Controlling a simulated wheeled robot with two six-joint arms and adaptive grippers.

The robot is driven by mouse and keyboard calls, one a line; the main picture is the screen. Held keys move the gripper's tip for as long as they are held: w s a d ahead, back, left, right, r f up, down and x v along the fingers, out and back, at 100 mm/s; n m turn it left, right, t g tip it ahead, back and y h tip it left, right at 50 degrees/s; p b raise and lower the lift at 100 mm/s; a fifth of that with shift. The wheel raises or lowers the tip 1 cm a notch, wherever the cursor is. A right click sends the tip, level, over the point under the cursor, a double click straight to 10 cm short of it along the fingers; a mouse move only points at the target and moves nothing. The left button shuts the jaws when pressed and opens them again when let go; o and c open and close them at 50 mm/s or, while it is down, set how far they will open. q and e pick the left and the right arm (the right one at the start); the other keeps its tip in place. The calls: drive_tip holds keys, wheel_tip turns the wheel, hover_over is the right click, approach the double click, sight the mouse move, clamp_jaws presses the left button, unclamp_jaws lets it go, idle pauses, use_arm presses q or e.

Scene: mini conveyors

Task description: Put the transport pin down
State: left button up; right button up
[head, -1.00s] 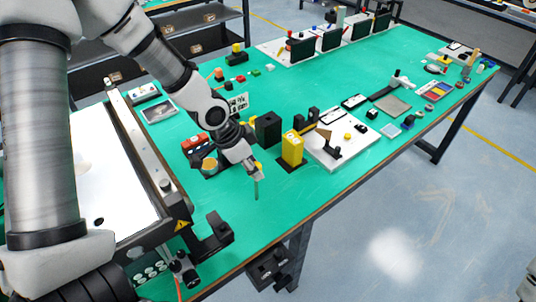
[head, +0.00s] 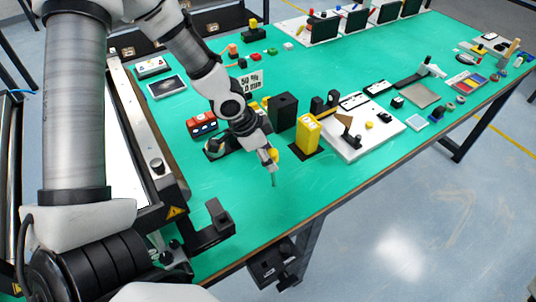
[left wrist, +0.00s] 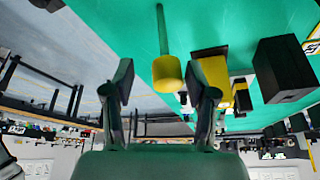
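The transport pin has a yellow knob and a thin grey-green rod. In the head view the pin (head: 273,177) is upright, rod down, in front of the green table near its front edge. Whether the rod tip touches the table I cannot tell. My left gripper (head: 268,155) is at the knob. In the left wrist view the knob (left wrist: 168,75) is between the two fingers of my left gripper (left wrist: 162,80), with a visible gap on each side. The fingers are apart. My right gripper is not in view.
A yellow block (head: 307,133) and a black block (head: 283,111) stand just right of my left gripper. A white board (head: 360,146) with small parts lies beyond. A red box (head: 202,124) is to the left. Bare green table lies in front of the gripper.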

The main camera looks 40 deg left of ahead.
use_arm(q)
drive_tip(key=shift+d+r, duration=0.1)
drive_tip(key=shift+r, duration=0.2)
drive_tip(key=v, duration=1.1)
drive_tip(key=shift+r+p, duration=0.25)
drive_tip(key=shift+p, duration=0.05)
